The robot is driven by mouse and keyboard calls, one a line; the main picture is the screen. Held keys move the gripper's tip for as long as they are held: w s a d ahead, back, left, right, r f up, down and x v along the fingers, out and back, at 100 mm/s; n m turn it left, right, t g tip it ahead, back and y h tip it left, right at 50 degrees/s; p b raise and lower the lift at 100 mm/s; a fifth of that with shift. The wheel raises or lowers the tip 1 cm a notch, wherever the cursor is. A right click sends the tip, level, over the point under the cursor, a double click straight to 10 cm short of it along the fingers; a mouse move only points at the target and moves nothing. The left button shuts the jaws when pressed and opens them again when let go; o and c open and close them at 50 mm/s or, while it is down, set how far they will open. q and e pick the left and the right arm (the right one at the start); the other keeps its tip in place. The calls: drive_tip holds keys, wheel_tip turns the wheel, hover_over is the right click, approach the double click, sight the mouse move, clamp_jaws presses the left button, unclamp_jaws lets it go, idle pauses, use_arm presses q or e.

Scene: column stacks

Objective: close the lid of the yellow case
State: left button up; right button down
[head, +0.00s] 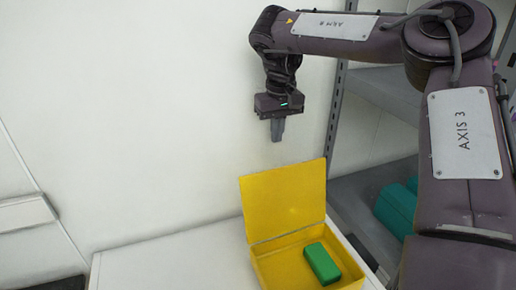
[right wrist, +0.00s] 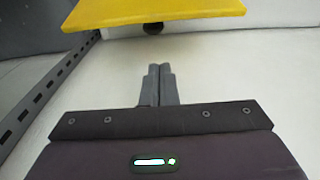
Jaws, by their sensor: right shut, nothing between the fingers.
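The yellow case (head: 259,265) stands on a white surface at the bottom of the head view. Its lid (head: 284,200) is open and stands up nearly upright at the back. A green block (head: 321,263) lies inside the case. My right gripper (head: 277,138) points down above the lid, apart from it, with its fingers together and empty. In the right wrist view the closed fingers (right wrist: 159,70) show in the middle, and a yellow edge, apparently the lid (right wrist: 150,12), crosses the top. My left gripper is not in view.
The white tabletop (head: 165,262) is clear to the left of the case. A grey shelf unit (head: 336,110) stands at the right, with teal boxes (head: 396,208) on a lower shelf. A plain white wall (head: 140,120) is behind.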

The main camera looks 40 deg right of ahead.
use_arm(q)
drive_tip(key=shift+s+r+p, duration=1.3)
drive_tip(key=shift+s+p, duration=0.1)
use_arm(e)
wheel_tip(320, 180, down, 10)
drive_tip(key=shift+w+d, duration=0.15)
